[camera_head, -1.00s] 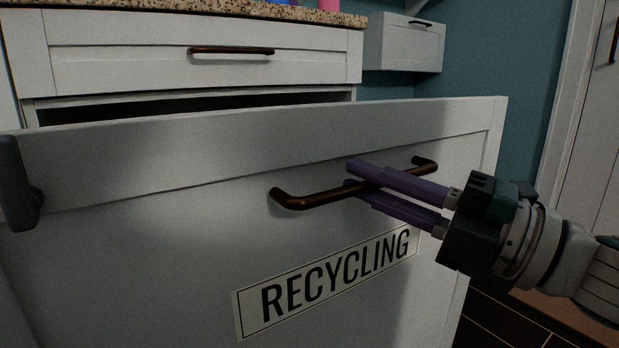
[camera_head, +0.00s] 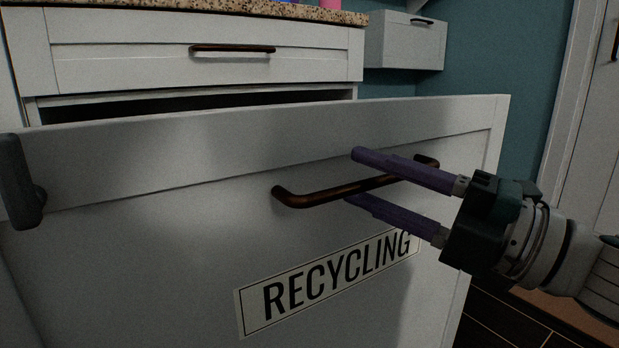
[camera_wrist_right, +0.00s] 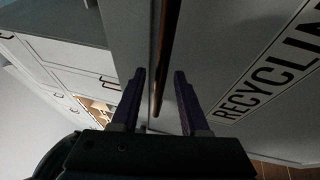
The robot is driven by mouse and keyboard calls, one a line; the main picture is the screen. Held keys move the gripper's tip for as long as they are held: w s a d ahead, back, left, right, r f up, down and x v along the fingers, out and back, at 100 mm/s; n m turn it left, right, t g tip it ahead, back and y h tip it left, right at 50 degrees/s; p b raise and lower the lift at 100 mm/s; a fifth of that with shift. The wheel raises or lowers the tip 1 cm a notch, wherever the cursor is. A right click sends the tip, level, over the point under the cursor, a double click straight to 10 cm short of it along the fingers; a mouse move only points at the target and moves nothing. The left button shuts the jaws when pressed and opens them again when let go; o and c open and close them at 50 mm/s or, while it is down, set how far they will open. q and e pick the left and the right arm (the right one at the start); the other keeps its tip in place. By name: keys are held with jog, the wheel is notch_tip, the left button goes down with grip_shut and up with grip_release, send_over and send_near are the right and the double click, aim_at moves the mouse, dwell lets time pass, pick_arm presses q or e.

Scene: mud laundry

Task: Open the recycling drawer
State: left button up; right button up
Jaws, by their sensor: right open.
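The white recycling drawer (camera_head: 150,230) with its "RECYCLING" label (camera_head: 330,282) stands pulled out from the cabinet, with a dark gap behind its front. Its bronze bar handle (camera_head: 325,195) runs across the upper front. My right gripper (camera_head: 352,176) is open, with one purple finger above the handle bar and one below it. In the right wrist view, the handle (camera_wrist_right: 163,55) passes between the spread fingers (camera_wrist_right: 158,74), and a gap shows on both sides of it. My left gripper cannot be made out; only a dark grey part shows at the left edge.
A closed upper drawer (camera_head: 200,66) with its own bronze handle sits behind, under a speckled countertop (camera_head: 200,10). A small wall cabinet (camera_head: 405,45) hangs at the back right. A white door (camera_head: 590,130) stands at the right, above dark floor tiles.

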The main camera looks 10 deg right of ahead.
jog(key=p+v, duration=0.2)
jog(key=v, duration=0.7)
jog(key=shift+s+d, duration=0.3)
jog(key=shift+f, duration=0.1)
